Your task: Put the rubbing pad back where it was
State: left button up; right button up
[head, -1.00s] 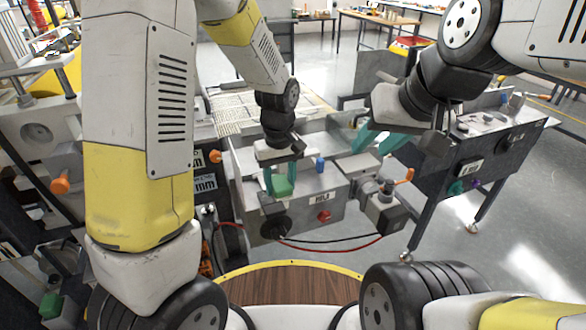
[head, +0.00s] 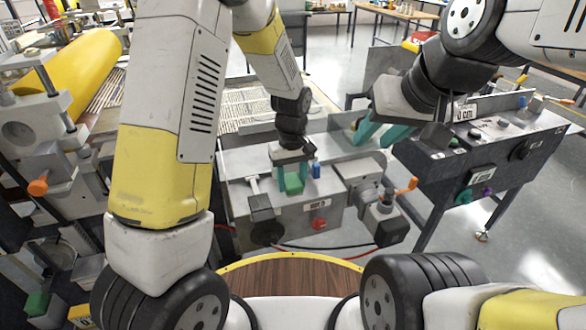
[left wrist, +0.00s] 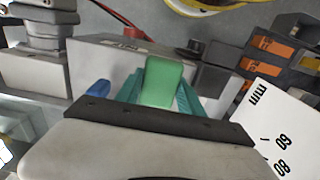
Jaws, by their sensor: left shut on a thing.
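The green rubbing pad (head: 293,183) is held between the teal fingers of my left gripper (head: 291,178). It also shows in the left wrist view (left wrist: 161,82), gripped with its body sticking out past the fingertips. My left gripper hangs pointing down over the grey metal bench (head: 232,173), near a blue knob-like piece (head: 316,171). I cannot tell whether the pad touches the bench. My right gripper (head: 374,131) has its teal fingers spread apart, with nothing visible between them, above the bench's right end.
A motor unit with an orange crank (head: 406,187) stands at the bench's right end. A red button (head: 319,224) is on the bench front. A dark side table (head: 480,150) stands to the right. A yellow roller (head: 85,68) and an orange knob (head: 38,187) are at left.

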aim_at(293, 185)
pick_arm(q)
jog(key=shift+w+d+f, duration=0.1)
jog(key=shift+w+d, duration=0.05)
jog(key=shift+w, duration=0.9)
jog(key=shift+f, duration=1.75)
jog(key=shift+f, duration=0.1)
jog(key=o, duration=1.3)
